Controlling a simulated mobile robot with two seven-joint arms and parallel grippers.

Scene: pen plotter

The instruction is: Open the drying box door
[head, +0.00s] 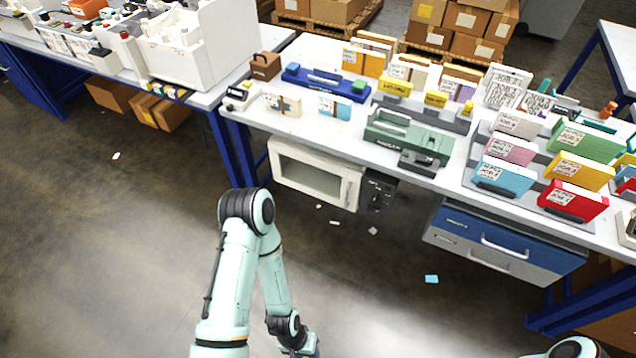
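The drying box (276,158) appears to be the white, oven-like box hung under the middle workbench. Its white door, with a dark window (312,176), faces me and looks shut. A pale upright handle (349,191) is at the door's right end. My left arm rises from the bottom, in front of and below the box, and bends back down at the elbow. Its wrist reaches the bottom edge, and the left gripper's fingers are out of frame. Only a joint of my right arm shows at the bottom right; its gripper is out of view. Neither arm touches the box.
A dark control panel (378,191) adjoins the box on the right. A blue and grey drawer unit (505,243) hangs further right. The bench top (330,139) holds a green machine (408,136) and several cards in holders. Floor before the box is mostly open, with small scraps.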

